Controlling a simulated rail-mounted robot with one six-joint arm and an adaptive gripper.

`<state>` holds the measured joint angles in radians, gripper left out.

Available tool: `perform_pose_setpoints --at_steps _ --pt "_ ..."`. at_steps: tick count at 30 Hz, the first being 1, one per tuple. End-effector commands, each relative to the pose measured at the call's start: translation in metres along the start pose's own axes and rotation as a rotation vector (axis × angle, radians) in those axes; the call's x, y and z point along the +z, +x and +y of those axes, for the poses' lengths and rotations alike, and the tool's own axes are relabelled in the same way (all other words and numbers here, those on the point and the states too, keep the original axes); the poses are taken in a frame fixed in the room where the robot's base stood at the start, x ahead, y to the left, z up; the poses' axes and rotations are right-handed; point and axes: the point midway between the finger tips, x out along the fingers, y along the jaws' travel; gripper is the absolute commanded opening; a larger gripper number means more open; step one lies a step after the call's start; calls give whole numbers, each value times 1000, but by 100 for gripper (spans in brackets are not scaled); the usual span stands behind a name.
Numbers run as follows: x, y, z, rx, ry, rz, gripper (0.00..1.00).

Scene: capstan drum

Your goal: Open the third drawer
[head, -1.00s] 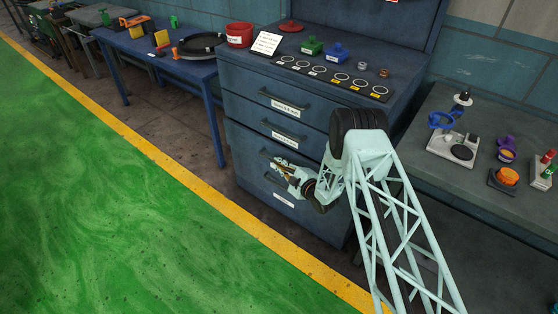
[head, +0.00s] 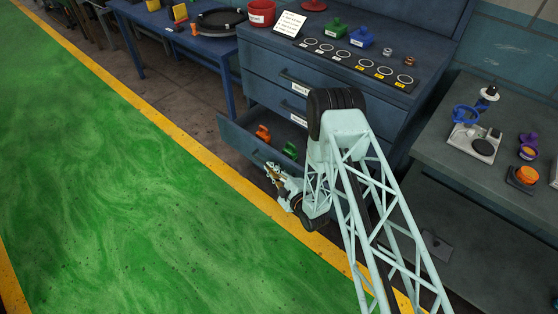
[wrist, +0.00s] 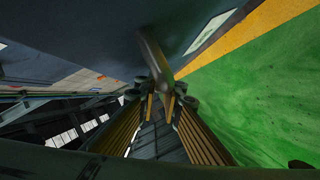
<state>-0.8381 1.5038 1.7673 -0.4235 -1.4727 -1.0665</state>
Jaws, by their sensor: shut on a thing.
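The blue drawer cabinet (head: 275,62) stands in the middle of the head view. Its third drawer (head: 236,131) is pulled out, and an orange object (head: 263,132) and a green object (head: 290,150) show inside it. My gripper (head: 273,172) is at the front of this drawer, and my arm hides the drawer's right part. In the wrist view my gripper (wrist: 161,98) is shut on the drawer's handle (wrist: 152,55), a bar running up between the fingertips. The two drawers above are closed.
On the cabinet top are a red bin (head: 262,12), a note card (head: 290,23) and several marked circles. A blue table (head: 180,30) stands left, a grey bench (head: 460,170) right. Green floor (head: 120,200) with a yellow line is clear before the drawer.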

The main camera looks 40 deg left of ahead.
Motion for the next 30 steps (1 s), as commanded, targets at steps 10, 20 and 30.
perform_pose_setpoints --at_steps 10,20,30 --pt "-52 -22 -39 -5 1 1 0" --pt "-85 -37 -64 -3 0 0 0" --pt "-94 -40 -70 0 0 -1 0"
